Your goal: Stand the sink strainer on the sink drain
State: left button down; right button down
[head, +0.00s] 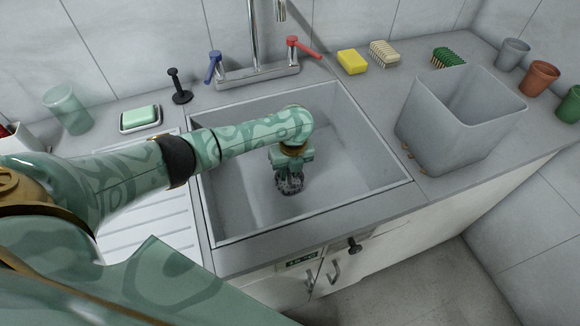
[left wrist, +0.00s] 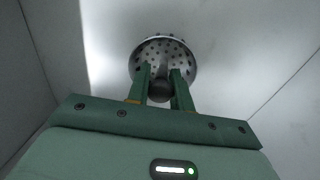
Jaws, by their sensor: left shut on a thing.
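My left gripper (head: 291,172) reaches down into the grey sink basin (head: 345,150). The left wrist view shows its two green fingers (left wrist: 160,90) shut on the dark knob of the sink strainer (left wrist: 162,52). The strainer is a round metal bowl with many holes. In the head view the strainer (head: 289,184) shows just below the fingers, low in the basin. The sink drain is not visible; the strainer and gripper may cover it. I cannot tell whether the strainer touches the basin floor. My right gripper is not in view.
A tap with blue and red handles (head: 256,72) stands behind the basin. A large grey bin (head: 460,125) stands right of it. A soap dish (head: 140,122), black plunger-like stopper (head: 180,90), glass (head: 68,108), yellow sponge (head: 352,61), brushes and small pots line the counter.

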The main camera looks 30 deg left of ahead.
pick_arm(q)
jog(key=shift+f, duration=0.55)
dwell(0.4)
jog(key=c, duration=1.6)
grip_release()
jog(key=shift+o, duration=0.2)
jog(key=shift+r, duration=0.1)
jog(key=shift+r+p, duration=1.3)
jog(key=shift+r, duration=0.15)
jog(key=o, duration=0.6)
jog(key=shift+c, duration=0.2)
